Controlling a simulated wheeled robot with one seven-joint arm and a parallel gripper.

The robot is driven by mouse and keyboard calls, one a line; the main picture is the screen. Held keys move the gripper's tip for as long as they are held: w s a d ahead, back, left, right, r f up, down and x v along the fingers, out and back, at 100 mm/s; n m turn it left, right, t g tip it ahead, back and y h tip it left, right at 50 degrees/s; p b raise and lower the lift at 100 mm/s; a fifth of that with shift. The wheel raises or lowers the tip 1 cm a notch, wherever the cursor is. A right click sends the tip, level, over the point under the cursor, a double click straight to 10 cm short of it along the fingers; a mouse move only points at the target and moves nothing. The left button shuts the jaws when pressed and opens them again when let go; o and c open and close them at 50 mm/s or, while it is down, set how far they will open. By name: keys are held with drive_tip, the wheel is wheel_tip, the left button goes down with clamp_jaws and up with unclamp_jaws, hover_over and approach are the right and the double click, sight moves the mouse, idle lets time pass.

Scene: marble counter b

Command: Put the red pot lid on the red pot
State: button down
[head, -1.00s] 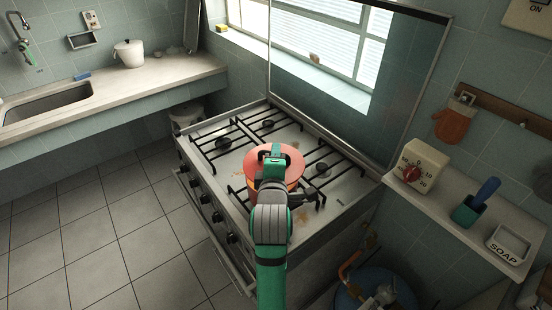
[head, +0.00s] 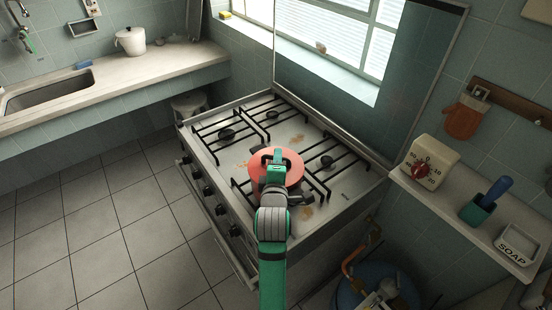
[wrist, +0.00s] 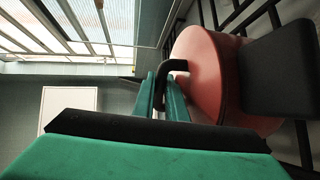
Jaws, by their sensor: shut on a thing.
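The red pot lid (head: 291,163) is over the red pot on the stove, roughly lined up with it. In the wrist view the lid (wrist: 203,75) lies close against the pot (wrist: 243,110), with no clear gap, but I cannot tell whether it is fully seated. My gripper (head: 274,160) is shut on the lid's black handle. The green fingers (wrist: 165,92) hold the dark handle (wrist: 176,66) from either side. A black pot handle (wrist: 280,68) juts out beside the lid. My gripper and arm hide much of the pot in the head view.
The stove (head: 228,160) has black grates, front knobs and a raised glass cover (head: 350,75) behind. A shelf at right holds a timer (head: 428,160), a blue-handled brush in a green holder (head: 483,205) and a soap dish (head: 518,243). A white pot (head: 131,41) stands on the sink counter.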

drive_tip(key=shift+d, duration=0.1)
drive_tip(key=c, duration=1.8)
unclamp_jaws()
drive_tip(key=shift+s+d+f, duration=0.1)
drive_tip(key=shift+o, duration=0.2)
drive_tip(key=shift+s, duration=0.1)
drive_tip(key=shift+s+a, duration=0.2)
drive_tip(key=shift+s, duration=0.05)
drive_tip(key=s+r, duration=0.2)
drive_tip(key=s, duration=0.9)
drive_tip(key=shift+a+r, duration=0.25)
drive_tip(key=shift+r, duration=0.05)
